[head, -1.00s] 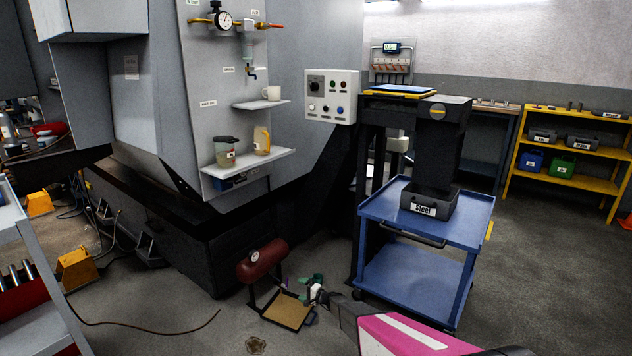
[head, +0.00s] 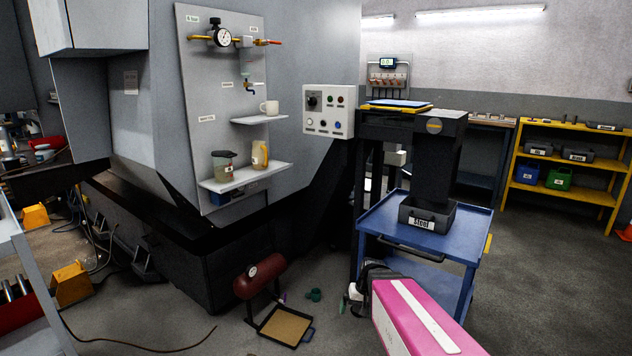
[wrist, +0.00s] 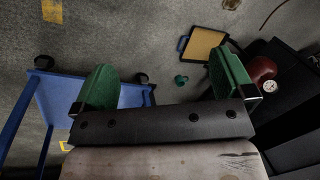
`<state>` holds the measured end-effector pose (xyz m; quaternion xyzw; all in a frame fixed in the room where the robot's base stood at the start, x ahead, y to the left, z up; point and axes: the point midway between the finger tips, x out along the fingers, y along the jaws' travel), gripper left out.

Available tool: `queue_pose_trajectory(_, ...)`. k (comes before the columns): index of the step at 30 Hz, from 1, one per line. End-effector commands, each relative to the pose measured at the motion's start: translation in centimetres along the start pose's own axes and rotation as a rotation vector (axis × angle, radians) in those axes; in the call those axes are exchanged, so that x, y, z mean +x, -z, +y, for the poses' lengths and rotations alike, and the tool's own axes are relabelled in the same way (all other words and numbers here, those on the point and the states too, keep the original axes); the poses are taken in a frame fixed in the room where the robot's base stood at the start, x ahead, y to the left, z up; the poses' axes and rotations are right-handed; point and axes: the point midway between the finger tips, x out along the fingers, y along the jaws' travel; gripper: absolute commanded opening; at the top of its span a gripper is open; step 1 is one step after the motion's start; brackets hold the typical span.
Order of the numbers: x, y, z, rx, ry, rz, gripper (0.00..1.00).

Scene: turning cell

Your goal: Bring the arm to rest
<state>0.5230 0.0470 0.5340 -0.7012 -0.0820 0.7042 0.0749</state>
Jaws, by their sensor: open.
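My gripper (wrist: 165,88) shows in the wrist view with its two green fingers wide apart and nothing between them. In the head view my pink arm link (head: 415,315) reaches in from the bottom, in front of the blue cart, and my gripper is mostly hidden behind it. The gripper is over open floor, apart from the things around it.
A blue cart (head: 390,222) with a black bin labelled Steel (head: 425,216) stands close to the arm. A tan-bottomed tray (head: 286,327), a red tank (head: 260,277) and a small green piece (head: 314,295) are on the floor. A machine's black base (head: 190,262) stands left.

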Motion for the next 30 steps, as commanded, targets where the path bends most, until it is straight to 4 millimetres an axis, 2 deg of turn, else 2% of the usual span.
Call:
queue_pose_trajectory(1,-1.8,-2.1,0.9,0.001,-0.059,0.004,1.00)
queue_pose_trajectory(3,-3.1,-3.4,2.1,0.004,-0.128,0.006,1.00)
queue_pose_trajectory(7,-4.6,-4.5,3.4,0.009,-0.205,0.011,1.00)
queue_pose_trajectory(30,-4.8,-4.6,3.7,0.009,-0.223,0.010,1.00)
